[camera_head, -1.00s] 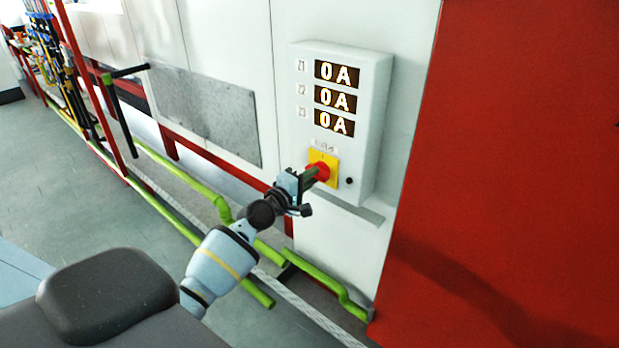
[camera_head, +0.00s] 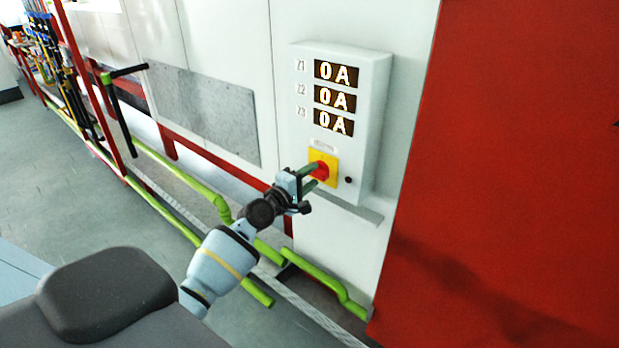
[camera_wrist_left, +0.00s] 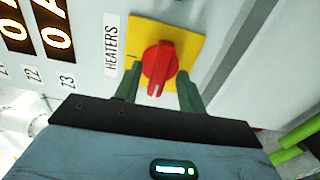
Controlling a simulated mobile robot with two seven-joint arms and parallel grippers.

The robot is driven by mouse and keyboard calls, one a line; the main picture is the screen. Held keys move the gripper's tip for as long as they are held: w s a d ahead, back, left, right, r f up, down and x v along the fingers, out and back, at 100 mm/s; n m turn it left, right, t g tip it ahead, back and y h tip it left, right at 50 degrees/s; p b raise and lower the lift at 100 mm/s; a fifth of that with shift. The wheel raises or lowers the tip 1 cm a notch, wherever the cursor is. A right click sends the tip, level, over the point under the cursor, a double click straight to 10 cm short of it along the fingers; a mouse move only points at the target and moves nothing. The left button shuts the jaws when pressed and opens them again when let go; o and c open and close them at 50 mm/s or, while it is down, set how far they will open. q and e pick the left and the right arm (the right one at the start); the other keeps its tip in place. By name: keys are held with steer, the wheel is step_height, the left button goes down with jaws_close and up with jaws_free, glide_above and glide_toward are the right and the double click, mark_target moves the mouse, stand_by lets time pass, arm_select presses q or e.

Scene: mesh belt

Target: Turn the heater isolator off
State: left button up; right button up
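The heater isolator is a red rotary knob (camera_head: 321,171) on a yellow square plate (camera_head: 331,160), low on a light grey panel box (camera_head: 364,120). In the left wrist view, the red knob (camera_wrist_left: 158,66) sits on the yellow plate (camera_wrist_left: 187,46) beside a "HEATERS" label (camera_wrist_left: 112,43). My left gripper (camera_head: 313,176) is in front of the knob. Its green fingers are spread, one on each side of the knob, as the left wrist view also shows (camera_wrist_left: 158,87). The three displays (camera_head: 336,97) read 0 A. My right gripper is not in view.
A small black button (camera_head: 348,180) is right of the plate. A red wall panel (camera_head: 520,150) stands to the right. Green pipes (camera_head: 325,285) run low along the wall below my arm. Grey floor lies open at the left.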

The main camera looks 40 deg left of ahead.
arm_select(q)
steer(key=s, duration=0.7)
steer(key=shift+s+a+p, duration=0.35)
steer(key=shift+s+p, duration=0.05)
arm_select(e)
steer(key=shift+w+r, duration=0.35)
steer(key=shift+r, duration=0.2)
arm_select(q)
steer(key=s+d+f+m+g+h, duration=0.1)
steer(key=s+d+f+m+g, duration=0.2)
steer(key=s+d+f+m, duration=0.4)
steer(key=s+d+f+m+g, duration=0.2)
steer(key=s+d+f+m, duration=0.15)
steer(key=s+f, duration=0.65)
steer(key=s+d+f+m+g, duration=0.1)
steer(key=s+d+f+m, duration=0.1)
steer(key=s, duration=0.5)
steer(key=s+d+f+m+g, duration=0.1)
steer(key=s+d+f+m, duration=0.2)
steer(key=s+d+m, duration=0.1)
steer(key=s+d+f+m+g, duration=0.2)
steer(key=s+d+f+m, duration=0.1)
steer(key=s, duration=0.6)
steer(key=shift+s+d+f+p, duration=0.25)
steer(key=shift+s+d+p, duration=0.15)
steer(key=shift+d, duration=0.25)
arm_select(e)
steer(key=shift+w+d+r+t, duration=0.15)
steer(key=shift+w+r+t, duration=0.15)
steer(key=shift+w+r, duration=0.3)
